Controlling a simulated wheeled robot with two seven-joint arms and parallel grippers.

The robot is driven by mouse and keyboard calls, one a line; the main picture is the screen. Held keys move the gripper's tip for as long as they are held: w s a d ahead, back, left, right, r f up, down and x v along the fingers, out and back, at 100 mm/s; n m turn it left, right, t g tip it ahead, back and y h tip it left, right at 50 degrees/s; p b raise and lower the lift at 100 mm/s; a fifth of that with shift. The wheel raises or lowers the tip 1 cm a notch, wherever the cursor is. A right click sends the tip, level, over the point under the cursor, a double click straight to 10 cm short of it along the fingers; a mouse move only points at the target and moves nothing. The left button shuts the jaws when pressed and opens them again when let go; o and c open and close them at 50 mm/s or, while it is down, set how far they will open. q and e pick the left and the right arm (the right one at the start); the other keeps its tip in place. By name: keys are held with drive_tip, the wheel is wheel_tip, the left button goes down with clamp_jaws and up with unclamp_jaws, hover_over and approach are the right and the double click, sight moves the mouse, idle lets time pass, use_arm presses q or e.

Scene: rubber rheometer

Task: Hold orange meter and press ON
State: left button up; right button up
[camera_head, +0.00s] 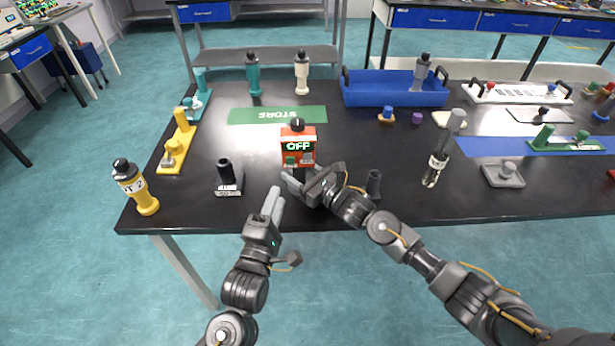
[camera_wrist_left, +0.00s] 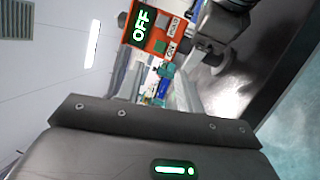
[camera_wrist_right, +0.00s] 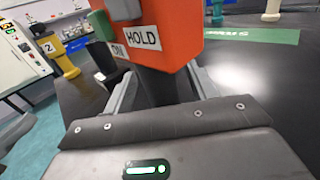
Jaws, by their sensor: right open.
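The orange meter (camera_head: 298,135) stands upright near the table's front edge, its screen reading OFF. In the left wrist view the meter (camera_wrist_left: 160,42) shows its OFF screen and small ON and HOLD labels. In the right wrist view the orange body (camera_wrist_right: 170,32) shows the ON and HOLD labels above a dark handle (camera_wrist_right: 162,84). My right gripper (camera_head: 290,180) is open at the meter's lower part, its fingers on either side of the handle. Contact cannot be told. My left gripper (camera_head: 276,203) is open and empty, below and left of the meter, pointing toward it.
A green STORE mat (camera_head: 255,115) lies behind the meter. A dark holder (camera_head: 228,178) stands to the left and a yellow numbered device (camera_head: 134,186) at the left corner. A blue tray (camera_head: 385,95) is at the back.

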sight(303, 160)
drive_tip(key=c, duration=1.1)
use_arm(q)
clamp_jaws()
use_arm(e)
drive_tip(key=shift+c, duration=0.4)
idle(0.8)
use_arm(q)
drive_tip(key=shift+w+d+r+m+g+h, duration=0.4)
drive_tip(key=shift+w+m+g+h, duration=0.75)
drive_tip(key=shift+m, duration=1.4)
drive_tip(key=shift+w+d+r+m+g+h, duration=0.4)
drive_tip(key=shift+w+m+g+h, duration=0.75)
drive_tip(key=shift+m, duration=1.35)
drive_tip(key=shift+w+d+r+m+g+h, duration=0.35)
drive_tip(key=shift+w+m+g+h, duration=0.8)
drive_tip(key=shift+m, duration=1.4)
